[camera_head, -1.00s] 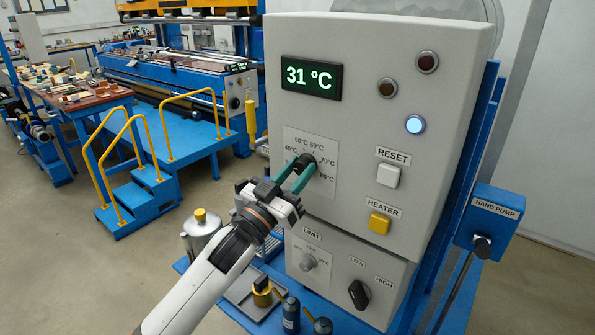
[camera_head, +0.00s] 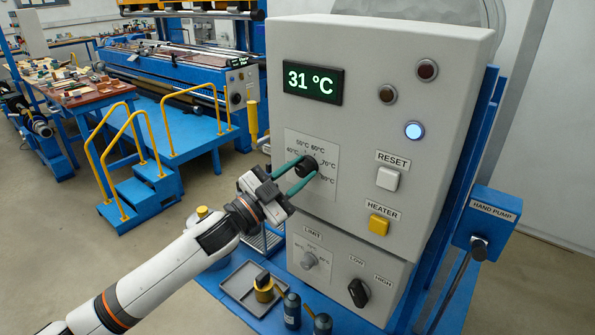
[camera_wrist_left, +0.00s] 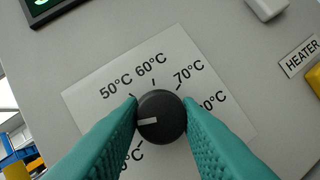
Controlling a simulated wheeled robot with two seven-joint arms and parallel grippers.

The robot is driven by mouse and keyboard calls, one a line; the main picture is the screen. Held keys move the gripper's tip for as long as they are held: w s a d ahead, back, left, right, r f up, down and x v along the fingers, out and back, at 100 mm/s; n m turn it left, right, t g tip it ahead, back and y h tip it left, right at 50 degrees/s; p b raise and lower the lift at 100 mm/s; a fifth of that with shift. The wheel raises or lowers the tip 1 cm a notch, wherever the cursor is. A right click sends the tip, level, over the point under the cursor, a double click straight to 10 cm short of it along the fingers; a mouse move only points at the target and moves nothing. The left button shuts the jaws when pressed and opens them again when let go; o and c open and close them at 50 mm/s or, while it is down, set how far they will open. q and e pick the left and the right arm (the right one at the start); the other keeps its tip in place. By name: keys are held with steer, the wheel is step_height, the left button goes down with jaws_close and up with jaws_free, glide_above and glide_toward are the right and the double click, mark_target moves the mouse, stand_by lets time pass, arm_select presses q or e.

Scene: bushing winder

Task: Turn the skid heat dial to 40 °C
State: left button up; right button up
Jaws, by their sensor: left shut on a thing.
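The skid heat dial (camera_head: 307,166) is a round black knob on a pale scale plate (camera_head: 327,149) on the grey cabinet. My left gripper (camera_head: 301,174) is shut on the dial, with a teal finger on each side. In the left wrist view, the dial (camera_wrist_left: 161,117) has a white mark pointing left, towards the left-hand finger. Labels for 50, 60 and 70 °C show around it; another at right is partly covered by a finger. A label at lower left is mostly hidden, and the 40 °C label cannot be made out there. My right gripper is not in view.
The display (camera_head: 312,81) reads 31 °C.

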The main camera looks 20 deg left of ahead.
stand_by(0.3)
arm_select(q)
steer(key=o, duration=1)
steer(key=shift+s+a+f, duration=0.1)
steer(key=shift+s+f, duration=0.1)
steer(key=shift+b+v, duration=2.7)
steer(key=shift+v, duration=3)
steer(key=shift+r, duration=0.15)
